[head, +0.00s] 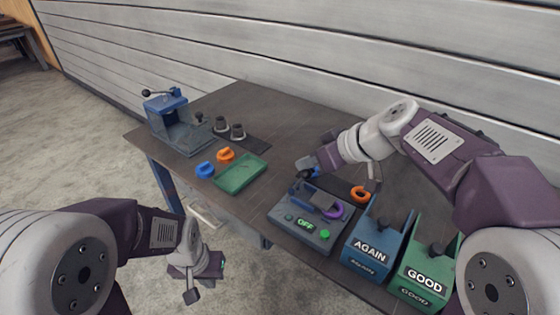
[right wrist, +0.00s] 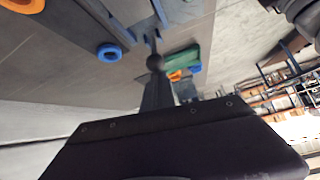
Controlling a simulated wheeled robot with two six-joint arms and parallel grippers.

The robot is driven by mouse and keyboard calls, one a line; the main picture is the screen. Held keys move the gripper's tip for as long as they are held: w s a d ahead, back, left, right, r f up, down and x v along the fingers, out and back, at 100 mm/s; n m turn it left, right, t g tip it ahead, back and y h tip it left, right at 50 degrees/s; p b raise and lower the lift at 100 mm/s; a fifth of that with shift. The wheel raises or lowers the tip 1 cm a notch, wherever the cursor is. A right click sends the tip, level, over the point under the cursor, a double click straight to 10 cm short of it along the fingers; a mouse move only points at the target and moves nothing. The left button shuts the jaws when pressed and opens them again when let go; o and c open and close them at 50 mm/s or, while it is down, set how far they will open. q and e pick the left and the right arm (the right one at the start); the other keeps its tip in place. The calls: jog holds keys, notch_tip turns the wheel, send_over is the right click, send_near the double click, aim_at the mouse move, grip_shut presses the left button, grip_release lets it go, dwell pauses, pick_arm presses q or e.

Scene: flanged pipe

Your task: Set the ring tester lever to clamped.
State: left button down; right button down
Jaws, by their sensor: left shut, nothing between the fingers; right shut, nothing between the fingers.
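The ring tester (head: 305,222) is a grey-blue box with an OFF display and green buttons, right of centre on the table. A purple ring (head: 333,211) is at its right side. My right gripper (head: 307,167) is shut at the tester's back left, close to a dark ball knob. In the right wrist view a dark knob (right wrist: 155,62) shows at the fingertips; whether they touch is unclear. The lever's position cannot be read, as the arm partly covers that area. My left gripper (head: 194,283) is shut and empty, in front of the table and away from the tester.
A blue AGAIN bin (head: 369,252) and a green GOOD bin (head: 424,277) stand right of the tester, with an orange ring (head: 360,193) behind. A green tray (head: 241,175), blue ring (head: 205,170), orange ring (head: 226,154) and blue press (head: 165,105) are to the left.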

jog(key=shift+s+d+f, duration=0.1)
jog(key=shift+s+f, duration=0.1)
jog(key=shift+f, duration=0.2)
jog(key=shift+w+r, duration=0.1)
jog(key=shift+r, duration=0.25)
jog(key=w+r+p+v, duration=0.1)
jog(key=p+v, duration=0.2)
jog(key=v, duration=0.6)
jog(key=shift+a+r, duration=0.3)
jog(key=shift+r, duration=0.05)
jog(key=shift+w, duration=0.1)
